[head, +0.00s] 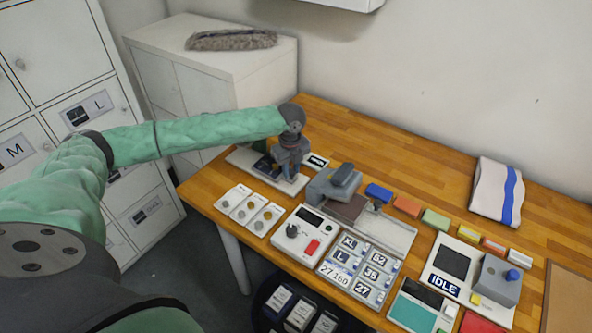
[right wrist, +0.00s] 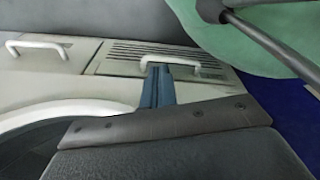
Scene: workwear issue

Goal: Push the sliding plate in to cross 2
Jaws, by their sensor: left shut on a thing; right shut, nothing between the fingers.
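My left gripper (head: 288,170) points down over a white base (head: 243,158) at the left end of the wooden table. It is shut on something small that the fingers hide. A dark blue piece (head: 265,165) lies on that base beside the fingers. To the right, a grey press-like device (head: 335,186) stands over a brownish plate (head: 346,207) on a light grey bed (head: 395,235). I cannot tell which of these is the sliding plate, and no cross 2 is readable. My right gripper (right wrist: 157,88) is shut and empty in the right wrist view, away from the table.
Cards with round pieces (head: 250,209), a box with a red button (head: 305,238), size tiles (head: 350,265) and an IDLE device (head: 470,270) crowd the front. Coloured blocks (head: 407,206) line the middle. A folded striped towel (head: 497,190) lies at the back right.

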